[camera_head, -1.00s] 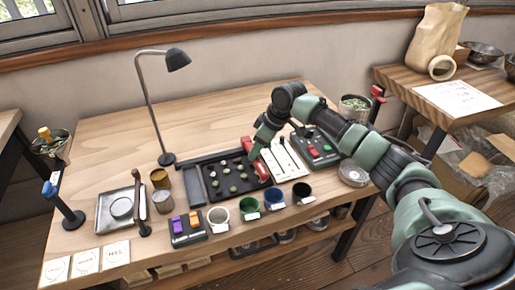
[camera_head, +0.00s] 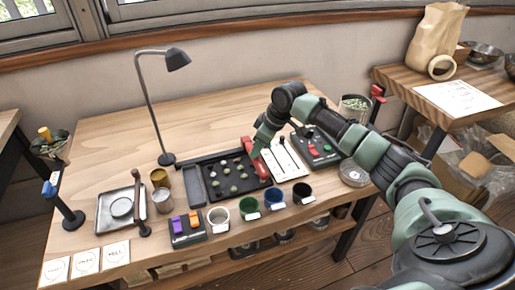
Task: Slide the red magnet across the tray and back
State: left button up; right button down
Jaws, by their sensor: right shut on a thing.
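The red magnet (camera_head: 262,169) is at the right end of the black tray (camera_head: 215,191), which lies in the middle of the wooden table. Several pale green beans are scattered on the tray's dark surface. My right gripper (camera_head: 256,155) reaches down from the right and is shut on the red magnet; the fingertips are small and partly hidden by my own arm. My left gripper is not in view.
A white slider panel (camera_head: 285,160) and a box with red and green buttons (camera_head: 317,147) stand close on the right. Several cups, including a blue one (camera_head: 274,197), line the front. A desk lamp (camera_head: 176,62) rises behind left. The table's back is clear.

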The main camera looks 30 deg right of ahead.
dwell(0.8)
jog(key=shift+a+r, duration=0.1)
jog(key=shift+a, duration=0.1)
jog(key=w+a+p, duration=0.1)
jog(key=a+p, duration=0.2)
jog(key=a, duration=0.4)
jog(key=w+a+p, duration=0.2)
jog(key=a+p, duration=0.1)
jog(key=a, duration=0.4)
jog(key=w+a+p, duration=0.2)
jog(key=a+p, duration=0.1)
jog(key=a, duration=0.4)
jog(key=c, duration=1.3)
grip_release()
jog(key=shift+w+a, duration=0.1)
jog(key=shift+a, duration=0.05)
jog(key=shift+o, duration=0.2)
